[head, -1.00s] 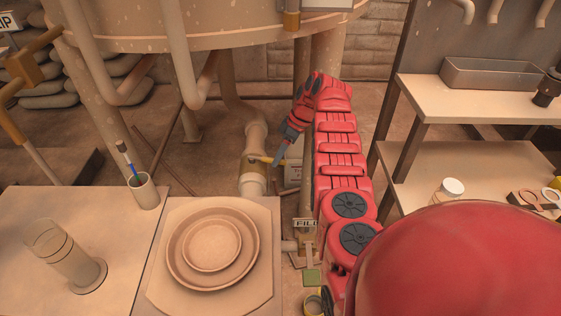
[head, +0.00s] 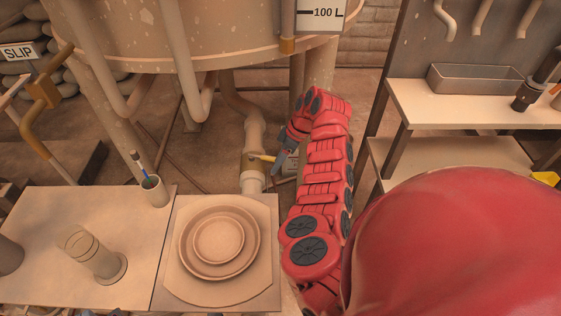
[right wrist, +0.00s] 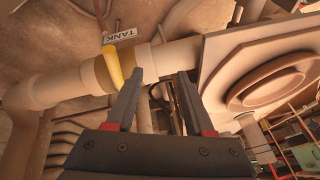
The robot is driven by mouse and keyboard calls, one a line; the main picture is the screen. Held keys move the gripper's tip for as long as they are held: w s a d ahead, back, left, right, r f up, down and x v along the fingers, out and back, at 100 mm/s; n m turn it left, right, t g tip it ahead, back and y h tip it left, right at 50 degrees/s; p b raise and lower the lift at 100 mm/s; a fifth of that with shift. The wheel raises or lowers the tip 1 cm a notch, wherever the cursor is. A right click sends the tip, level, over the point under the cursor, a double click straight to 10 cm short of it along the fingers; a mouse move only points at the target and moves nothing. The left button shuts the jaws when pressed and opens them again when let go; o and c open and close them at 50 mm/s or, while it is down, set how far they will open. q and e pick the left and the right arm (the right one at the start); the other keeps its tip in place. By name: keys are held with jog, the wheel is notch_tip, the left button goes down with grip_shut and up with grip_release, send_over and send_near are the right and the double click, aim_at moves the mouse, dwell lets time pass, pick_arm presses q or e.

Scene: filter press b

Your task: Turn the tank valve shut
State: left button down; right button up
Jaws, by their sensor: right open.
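The tank valve (head: 250,164) is a brass-coloured collar on the pale pipe below the big tank, with a yellow lever (head: 263,157) pointing right. In the right wrist view the yellow lever (right wrist: 113,66) stands out from the brass collar (right wrist: 101,76), near a "TANK" tag (right wrist: 120,36). My right gripper (head: 278,158) is just right of the lever, its tips partly hidden by the red arm. In the wrist view its jaws (right wrist: 160,78) are open and empty. The lever appears left of the left finger, outside the gap; contact cannot be told. My left gripper is not in view.
The tank (head: 200,35) overhangs the valve, with its legs and pipes close around. A bench with a cup (head: 154,190) is left, and a shelf (head: 465,105) is right.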

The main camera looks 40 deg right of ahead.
jog(key=s+a+r+p, duration=0.1)
jog(key=s+a+p, duration=0.1)
jog(key=s+a, duration=0.3)
jog(key=s, duration=0.3)
jog(key=shift+p, duration=0.35)
